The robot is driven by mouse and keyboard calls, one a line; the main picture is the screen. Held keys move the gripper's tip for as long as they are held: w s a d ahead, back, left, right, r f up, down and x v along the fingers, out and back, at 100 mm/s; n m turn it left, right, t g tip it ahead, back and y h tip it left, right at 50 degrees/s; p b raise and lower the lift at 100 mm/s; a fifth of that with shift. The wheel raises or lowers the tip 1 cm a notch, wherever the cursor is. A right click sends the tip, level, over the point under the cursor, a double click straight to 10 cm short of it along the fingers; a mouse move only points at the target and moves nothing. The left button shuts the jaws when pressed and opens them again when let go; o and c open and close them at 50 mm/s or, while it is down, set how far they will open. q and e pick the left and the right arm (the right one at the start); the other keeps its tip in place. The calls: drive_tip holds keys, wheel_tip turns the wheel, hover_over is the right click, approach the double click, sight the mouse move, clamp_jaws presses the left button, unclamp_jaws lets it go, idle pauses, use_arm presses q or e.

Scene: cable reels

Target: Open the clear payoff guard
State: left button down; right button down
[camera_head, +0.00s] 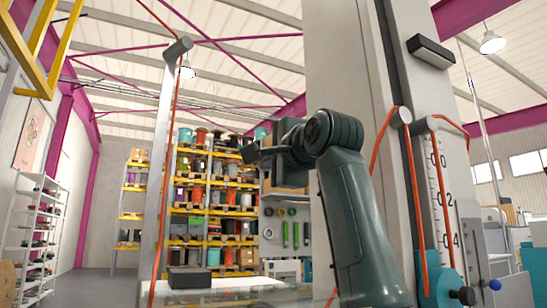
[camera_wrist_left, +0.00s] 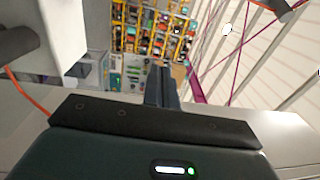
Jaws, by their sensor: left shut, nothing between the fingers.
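A clear, see-through panel edge (camera_head: 240,292) shows low in the head view; it seems to be part of the payoff guard, but I cannot make out its full outline or whether it is open. A dark block (camera_head: 190,278) sits beside it at the lower left. My left gripper (camera_head: 250,154) is raised in the middle of the head view, well above the block and apart from it. Its fingers also show in the left wrist view (camera_wrist_left: 161,85), shut together with nothing between them. My right gripper is not in view.
A grey machine column (camera_head: 345,60) stands close behind my left arm. Orange cable (camera_head: 412,185) runs over rollers (camera_head: 401,116) on it. A slim post (camera_head: 160,170) with a top roller stands at left. Racks of reels (camera_head: 210,200) are far behind.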

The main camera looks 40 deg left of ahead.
use_arm(q)
drive_tip(key=f+p+x, duration=0.1)
drive_tip(key=p+x, duration=0.1)
drive_tip(key=x, duration=0.8)
drive_tip(key=shift+w+a+r, duration=0.25)
drive_tip(key=shift+a+r, duration=0.1)
drive_tip(key=shift+r, duration=0.1)
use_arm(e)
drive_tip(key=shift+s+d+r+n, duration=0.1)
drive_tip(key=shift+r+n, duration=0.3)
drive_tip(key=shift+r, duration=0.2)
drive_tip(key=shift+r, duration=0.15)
